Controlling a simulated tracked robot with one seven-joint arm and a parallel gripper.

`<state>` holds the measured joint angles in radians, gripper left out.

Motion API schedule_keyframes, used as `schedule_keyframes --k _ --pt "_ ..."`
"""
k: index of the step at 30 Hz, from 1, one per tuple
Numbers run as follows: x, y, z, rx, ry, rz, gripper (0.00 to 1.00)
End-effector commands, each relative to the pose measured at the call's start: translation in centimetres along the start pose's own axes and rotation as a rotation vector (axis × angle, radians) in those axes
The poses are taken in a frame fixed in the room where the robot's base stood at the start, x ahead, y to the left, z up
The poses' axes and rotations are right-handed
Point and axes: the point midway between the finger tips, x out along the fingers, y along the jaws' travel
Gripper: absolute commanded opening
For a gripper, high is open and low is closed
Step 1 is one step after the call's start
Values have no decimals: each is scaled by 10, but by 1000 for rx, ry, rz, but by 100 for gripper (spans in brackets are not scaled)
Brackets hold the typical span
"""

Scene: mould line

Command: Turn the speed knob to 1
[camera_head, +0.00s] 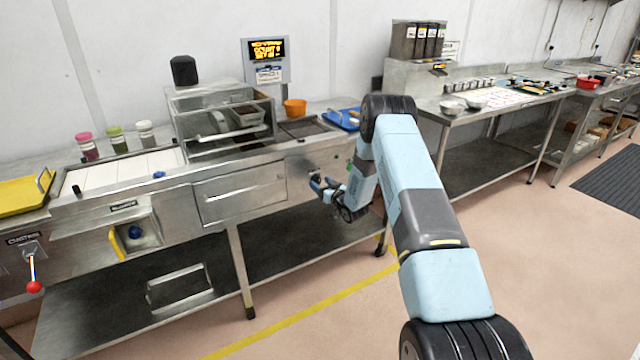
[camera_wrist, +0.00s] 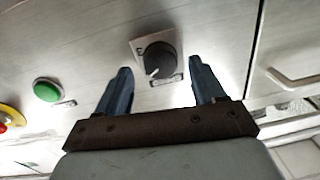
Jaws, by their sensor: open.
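The speed knob (camera_wrist: 157,61) is a round dark knob with a white pointer line, on a pale square plate on the steel front panel. In the wrist view its pointer is toward the lower left. In the head view my gripper (camera_head: 326,188) is in front of the machine's right front panel, and the knob is hard to make out there.
A green button (camera_wrist: 47,90) and a red button on a yellow base (camera_wrist: 8,118) are left of the knob in the wrist view. A drawer handle (camera_wrist: 296,76) is at right. In the head view a lever with a red ball (camera_head: 34,287) stands far left.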

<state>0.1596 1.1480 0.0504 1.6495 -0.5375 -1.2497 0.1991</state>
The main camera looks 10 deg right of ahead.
Motion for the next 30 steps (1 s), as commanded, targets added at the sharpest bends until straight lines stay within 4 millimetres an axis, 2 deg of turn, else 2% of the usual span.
schedule_keyframes --k 6,16,30 --pt "18 -1 1 -1 -1 -1 69" --pt "20 -1 1 0 -1 0 69" --pt "20 0 0 0 -1 0 25"
